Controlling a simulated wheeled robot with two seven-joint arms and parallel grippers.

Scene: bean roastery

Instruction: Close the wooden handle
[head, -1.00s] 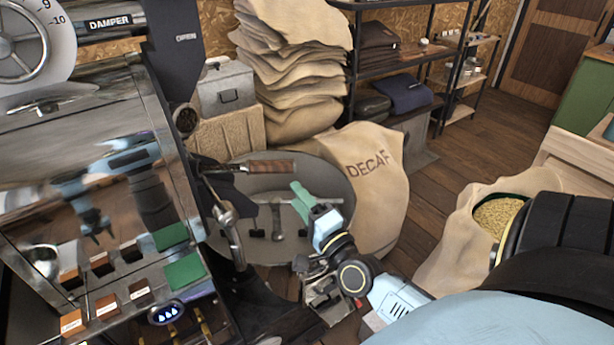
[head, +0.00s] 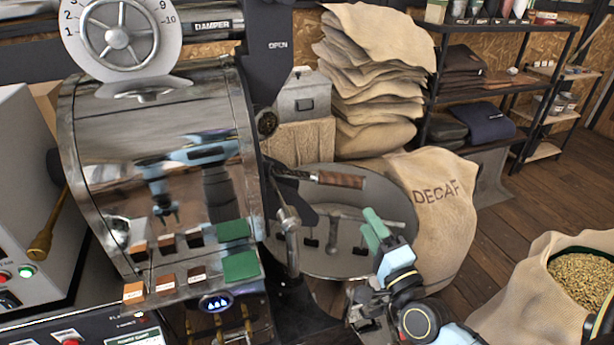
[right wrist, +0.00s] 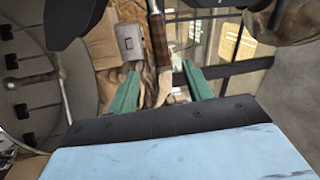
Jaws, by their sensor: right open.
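The wooden handle (head: 340,180) sticks out to the right from the dark metal lever on the roaster's front, above the round cooling tray. In the right wrist view the wooden handle (right wrist: 158,40) stands upright in the picture, between and beyond the green fingertips. My right gripper (head: 376,228) is below and to the right of the handle in the head view, apart from it. In the right wrist view its two green fingers (right wrist: 160,90) are spread wide with nothing gripped. My left gripper does not show directly.
The roaster drum (head: 160,160) with its shiny front stands at left. The cooling tray (head: 400,215) lies below the handle. A DECAF sack (head: 445,215) and stacked sacks (head: 370,80) are behind. An open bean sack (head: 535,290) stands at right. Wooden floor shows between them.

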